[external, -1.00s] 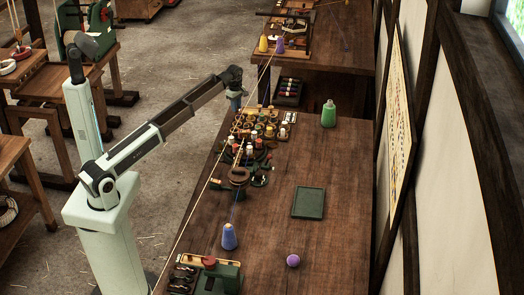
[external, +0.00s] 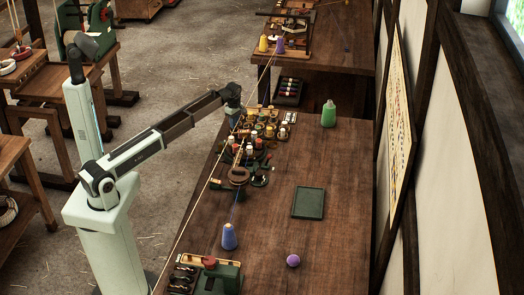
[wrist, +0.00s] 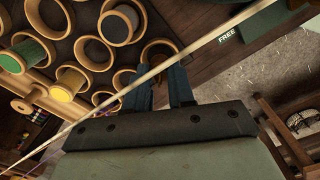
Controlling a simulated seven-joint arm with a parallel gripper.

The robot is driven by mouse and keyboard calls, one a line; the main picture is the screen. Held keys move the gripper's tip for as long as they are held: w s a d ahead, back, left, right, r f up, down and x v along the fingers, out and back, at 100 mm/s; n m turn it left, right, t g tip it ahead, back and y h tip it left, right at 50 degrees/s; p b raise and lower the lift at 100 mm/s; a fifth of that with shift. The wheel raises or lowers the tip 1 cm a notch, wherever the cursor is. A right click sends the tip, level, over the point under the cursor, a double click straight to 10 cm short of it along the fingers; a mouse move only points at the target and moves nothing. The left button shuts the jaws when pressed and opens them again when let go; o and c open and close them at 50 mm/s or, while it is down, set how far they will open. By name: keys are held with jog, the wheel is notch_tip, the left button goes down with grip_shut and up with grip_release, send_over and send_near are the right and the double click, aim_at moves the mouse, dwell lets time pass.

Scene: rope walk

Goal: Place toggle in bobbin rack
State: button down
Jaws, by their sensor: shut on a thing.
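The bobbin rack (external: 284,122) stands on the long wooden table with several wooden ring holders and bobbins. In the wrist view, the rack's rings (wrist: 98,53) fill the upper left; some hold green, yellow or dark bobbins. My gripper (external: 234,118) is low at the left end of the rack. In the wrist view, its blue fingers (wrist: 158,78) point at a wooden ring (wrist: 160,45) near the rack's edge, close together. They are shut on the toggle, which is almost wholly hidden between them. I cannot tell whether it touches the ring.
A taut rope (wrist: 203,42) crosses close over my fingers in the wrist view. A "FREE" label (wrist: 227,35) is on the rack's edge.

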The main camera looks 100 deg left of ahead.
jog(key=shift+f, duration=0.4)
jog(key=shift+f, duration=0.1)
jog(key=c, duration=1)
grip_release()
jog(key=shift+o, duration=0.2)
notch_tip(320, 180, up, 12)
